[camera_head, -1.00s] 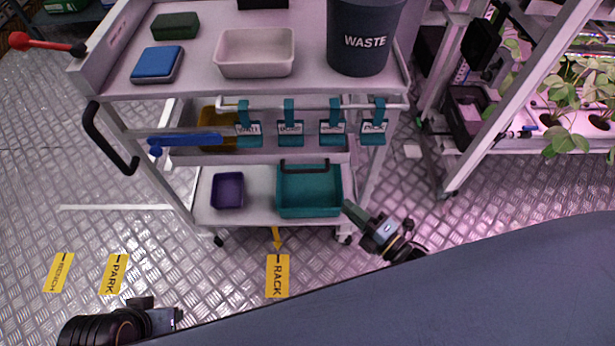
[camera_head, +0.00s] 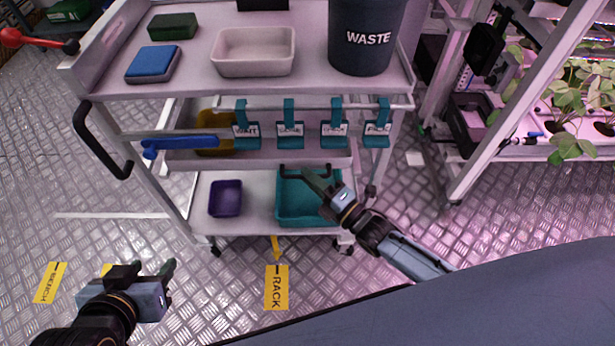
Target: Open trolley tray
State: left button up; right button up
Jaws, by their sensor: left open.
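The metal trolley (camera_head: 300,82) stands ahead of me. My left gripper (camera_head: 170,282) is open and empty above the floor at lower left. A shallow middle tray (camera_head: 300,158) holds a yellow item (camera_head: 215,146).
Teal labelled clips (camera_head: 290,130) hang from the trolley's front rail. A blue lever (camera_head: 182,144) and a black side handle (camera_head: 98,140) stick out at left. The waste bin (camera_head: 364,38) and a beige tub (camera_head: 253,52) stand on top. A plant rack (camera_head: 490,130) is at right.

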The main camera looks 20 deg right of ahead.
jog(key=shift+w+a+r, duration=0.1)
jog(key=shift+w+a, duration=0.25)
jog(key=shift+w, duration=0.25)
pick_arm(q)
jog(key=shift+w+d+r+t, duration=0.3)
jog(key=shift+w+r+t, duration=0.3)
pick_arm(e)
grip_shut()
